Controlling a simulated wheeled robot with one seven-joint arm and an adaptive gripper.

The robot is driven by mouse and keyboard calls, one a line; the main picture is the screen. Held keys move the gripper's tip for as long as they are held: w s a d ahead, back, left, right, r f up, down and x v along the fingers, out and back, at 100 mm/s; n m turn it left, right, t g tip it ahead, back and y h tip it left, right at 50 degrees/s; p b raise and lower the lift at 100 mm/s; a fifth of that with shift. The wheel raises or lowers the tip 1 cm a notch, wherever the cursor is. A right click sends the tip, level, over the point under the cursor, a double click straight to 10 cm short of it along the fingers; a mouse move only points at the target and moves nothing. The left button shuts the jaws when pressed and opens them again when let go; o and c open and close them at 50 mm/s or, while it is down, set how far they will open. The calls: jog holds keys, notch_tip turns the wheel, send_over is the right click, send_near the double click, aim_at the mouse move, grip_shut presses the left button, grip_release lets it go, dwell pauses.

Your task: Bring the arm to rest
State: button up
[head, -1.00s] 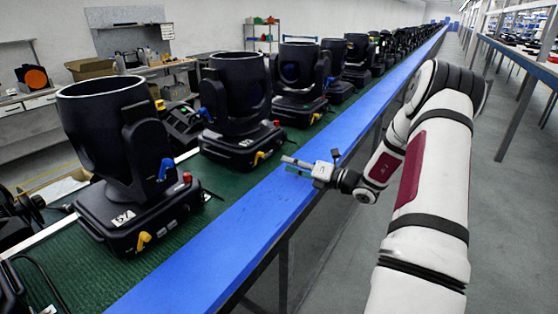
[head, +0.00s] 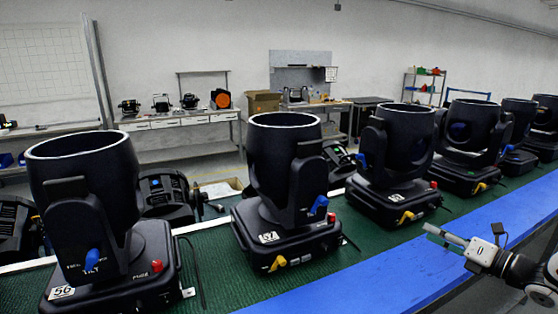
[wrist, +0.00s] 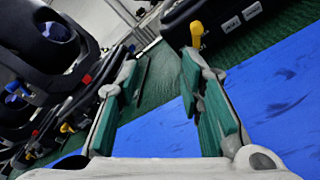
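My gripper (head: 430,231) is at the right of the head view, over the blue edge strip (head: 385,275) of the line. In the wrist view its two green-padded fingers (wrist: 160,66) stand well apart with nothing between them. Black par cans stand in a row on the green belt (head: 215,270). The nearest ones are a can at the left (head: 85,190), one in the middle (head: 285,165) and one right of it (head: 400,140). My gripper is in front of that third can and appears apart from it. Most of my arm is out of view.
More cans (head: 470,135) continue to the right. Smaller black lamps (head: 165,195) lie behind the row. A workbench (head: 180,120) and a shelf rack (head: 425,88) stand by the far wall. Open floor shows between the bench and the line.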

jog(key=s+a+r+n+g, duration=0.35)
jog(key=a+n, duration=0.25)
jog(key=a, duration=0.2)
jog(key=s+a+r+n+g, duration=0.2)
jog(key=s+a+n+g, duration=0.2)
jog(key=a+n, duration=0.4)
jog(key=s+a+r+n+g, duration=0.3)
jog(key=a+n+g, duration=0.15)
jog(key=a, duration=0.45)
jog(key=s+a+r+n+h, duration=0.1)
jog(key=s+r+n+h, duration=0.2)
jog(key=s+n, duration=0.6)
jog(key=s+r+n+t+h, duration=0.1)
jog(key=s+r+n+h, duration=0.2)
jog(key=s+n, duration=0.7)
jog(key=shift+a+n+t+h, duration=0.35)
jog(key=shift+n+h, duration=0.2)
jog(key=shift+h, duration=0.65)
jog(key=shift+o, duration=0.3)
